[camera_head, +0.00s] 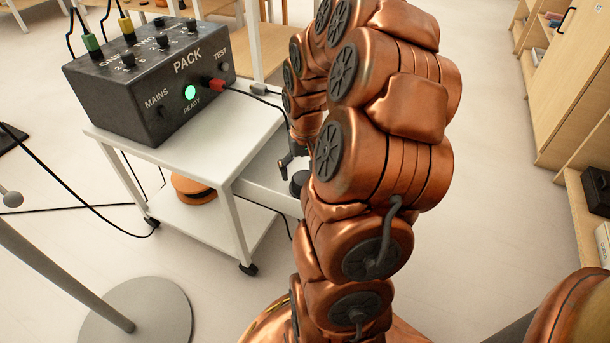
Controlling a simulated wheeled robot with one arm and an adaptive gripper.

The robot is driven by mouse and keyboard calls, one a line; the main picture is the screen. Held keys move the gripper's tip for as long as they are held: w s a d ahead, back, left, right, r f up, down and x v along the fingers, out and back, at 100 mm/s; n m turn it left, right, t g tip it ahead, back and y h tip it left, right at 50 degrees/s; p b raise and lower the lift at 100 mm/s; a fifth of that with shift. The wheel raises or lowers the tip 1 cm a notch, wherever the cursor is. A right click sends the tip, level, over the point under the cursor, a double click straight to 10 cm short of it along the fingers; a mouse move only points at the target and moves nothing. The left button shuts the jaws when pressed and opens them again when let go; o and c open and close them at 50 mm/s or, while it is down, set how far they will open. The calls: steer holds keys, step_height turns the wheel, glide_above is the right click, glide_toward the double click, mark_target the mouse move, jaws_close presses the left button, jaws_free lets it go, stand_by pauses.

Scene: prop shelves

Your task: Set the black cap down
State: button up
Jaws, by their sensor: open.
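A small round black piece, which looks like the black cap (298,183), sits at the right end of the white ledge on the trolley's side, partly hidden behind my copper arm. My gripper (288,166) is dark and small in this view, just above and to the left of the cap, and its jaws are open. My arm hides most of the gripper's right side. I cannot tell whether a finger still touches the cap.
A black box marked PACK (150,80), with a lit green button and plugged cables, stands on the white trolley (228,160). An orange round thing (192,188) is on the lower shelf. A grey stand base (140,312) is at lower left. Wooden shelves (570,80) line the right.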

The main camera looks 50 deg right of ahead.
mark_target(305, 178)
step_height(305, 178, up, 9)
steer(key=p, duration=0.2)
steer(key=s+a+r+n+g, duration=0.1)
steer(key=s+a+n, duration=0.15)
steer(key=a, duration=0.65)
steer(key=s+a+r+n+g, duration=0.1)
steer(key=s+a+n, duration=0.15)
steer(key=a, duration=0.65)
steer(key=s+a+n+g, duration=0.1)
steer(key=s+a, duration=0.9)
steer(key=s, duration=0.3)
steer(key=shift+f+n+g, duration=0.3)
steer(key=shift+n+g, duration=0.1)
steer(key=shift+r+p, duration=0.15)
steer(key=shift+p, duration=0.15)
